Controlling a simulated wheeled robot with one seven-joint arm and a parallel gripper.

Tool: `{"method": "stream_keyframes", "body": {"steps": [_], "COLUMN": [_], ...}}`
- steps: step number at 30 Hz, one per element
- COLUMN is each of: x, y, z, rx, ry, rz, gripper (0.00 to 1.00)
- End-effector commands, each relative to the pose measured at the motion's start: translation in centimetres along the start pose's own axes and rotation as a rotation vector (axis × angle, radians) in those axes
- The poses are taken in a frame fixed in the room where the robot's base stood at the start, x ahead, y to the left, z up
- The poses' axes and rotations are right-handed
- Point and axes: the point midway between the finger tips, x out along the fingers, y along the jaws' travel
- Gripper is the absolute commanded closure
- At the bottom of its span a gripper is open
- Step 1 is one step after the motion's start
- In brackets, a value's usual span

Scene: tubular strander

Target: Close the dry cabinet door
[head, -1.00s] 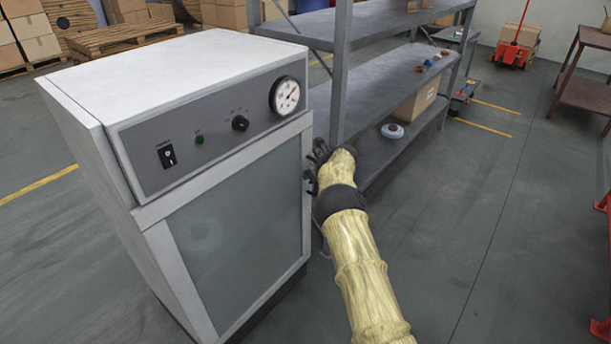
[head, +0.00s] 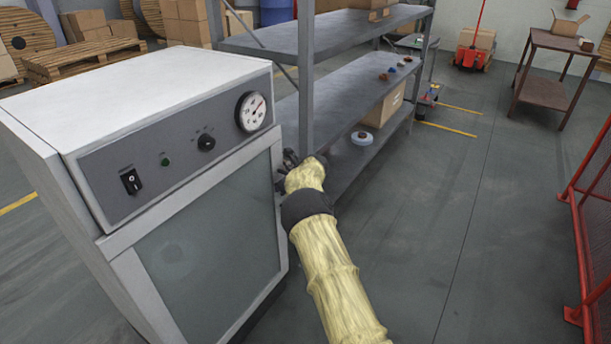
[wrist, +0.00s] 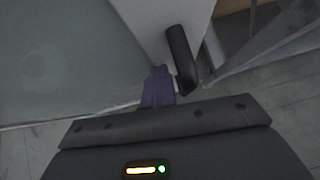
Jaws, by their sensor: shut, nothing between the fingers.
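The dry cabinet (head: 150,78) is a white box with a grey control panel on the left in the head view. Its door (head: 205,250), a white frame around a frosted pane, lies across the front below the panel and looks shut or nearly so; I cannot tell if it is fully flush. My gripper (head: 286,172) is at the door's right edge, fingers partly hidden. In the wrist view the shut purple fingers (wrist: 158,86) are empty, beside the black door handle (wrist: 180,55) and in front of the door frame. Contact is unclear.
A grey metal shelf unit (head: 350,95) stands close to the right of the cabinet, its post near my gripper. A red fence (head: 590,230) is at the far right. The floor between is clear. A brown table (head: 545,85) and a red pallet truck (head: 473,55) are farther back.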

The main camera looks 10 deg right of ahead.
Motion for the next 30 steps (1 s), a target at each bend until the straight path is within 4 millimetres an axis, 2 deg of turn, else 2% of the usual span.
{"method": "stream_keyframes", "body": {"steps": [1,8,21,25,30], "x": [-1.2,-5.0,-13.8,-15.4,-16.2], "y": [0.3,-0.2,-0.8,-0.6,-0.5], "z": [1.2,0.4,-0.5,-0.6,-0.6], "rx": [-0.005,0.001,0.008,0.005,0.003], "ry": [-0.017,-0.007,0.003,0.006,0.008], "rz": [0.001,-0.003,-0.010,-0.008,-0.005], "gripper": [1.00,1.00,1.00,1.00,1.00]}}
